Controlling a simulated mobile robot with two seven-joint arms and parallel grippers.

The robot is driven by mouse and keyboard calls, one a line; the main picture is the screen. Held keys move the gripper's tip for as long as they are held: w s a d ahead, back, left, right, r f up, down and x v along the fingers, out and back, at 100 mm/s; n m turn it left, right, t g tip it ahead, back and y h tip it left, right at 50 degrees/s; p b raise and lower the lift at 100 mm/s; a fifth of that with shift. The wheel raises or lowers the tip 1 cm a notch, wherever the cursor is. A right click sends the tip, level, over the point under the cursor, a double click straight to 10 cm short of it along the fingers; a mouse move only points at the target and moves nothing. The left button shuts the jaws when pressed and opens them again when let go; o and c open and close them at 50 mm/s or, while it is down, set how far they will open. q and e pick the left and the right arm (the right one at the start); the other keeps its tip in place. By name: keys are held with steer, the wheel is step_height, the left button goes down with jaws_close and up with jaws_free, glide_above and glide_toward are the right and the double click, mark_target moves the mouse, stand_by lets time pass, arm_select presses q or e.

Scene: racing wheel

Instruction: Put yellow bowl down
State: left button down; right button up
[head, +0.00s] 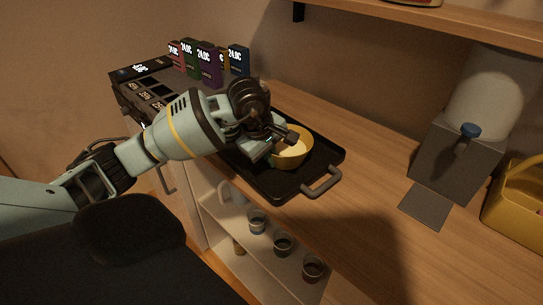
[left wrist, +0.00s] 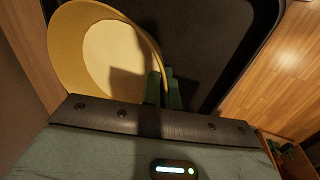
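The yellow bowl (head: 293,150) is upright over the black tray (head: 280,187). I cannot tell for sure whether its base touches the tray. My left gripper (head: 280,143) comes in from the left and is at the bowl's near left rim. In the left wrist view the bowl (left wrist: 105,50) fills the upper left, and the gripper's fingers (left wrist: 161,88) are close together with the bowl's rim between them. The inside of the bowl looks empty. My right gripper is not in view.
The tray has a raised rim and a grey handle (head: 322,182) on the wooden counter (head: 385,165). Several coloured boxes (head: 208,62) stand at the back left. A dispenser (head: 465,150) and a yellow basket (head: 515,205) stand right. Glasses (head: 283,243) sit on a shelf below.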

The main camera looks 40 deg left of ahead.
arm_select(q)
steer(key=c, duration=1.7)
jaws_free()
steer(key=shift+r, duration=0.4)
steer(key=v, duration=1.1)
steer(key=shift+s+r+p, duration=0.2)
steer(key=shift+r+p, duration=0.05)
steer(key=shift+p, duration=0.05)
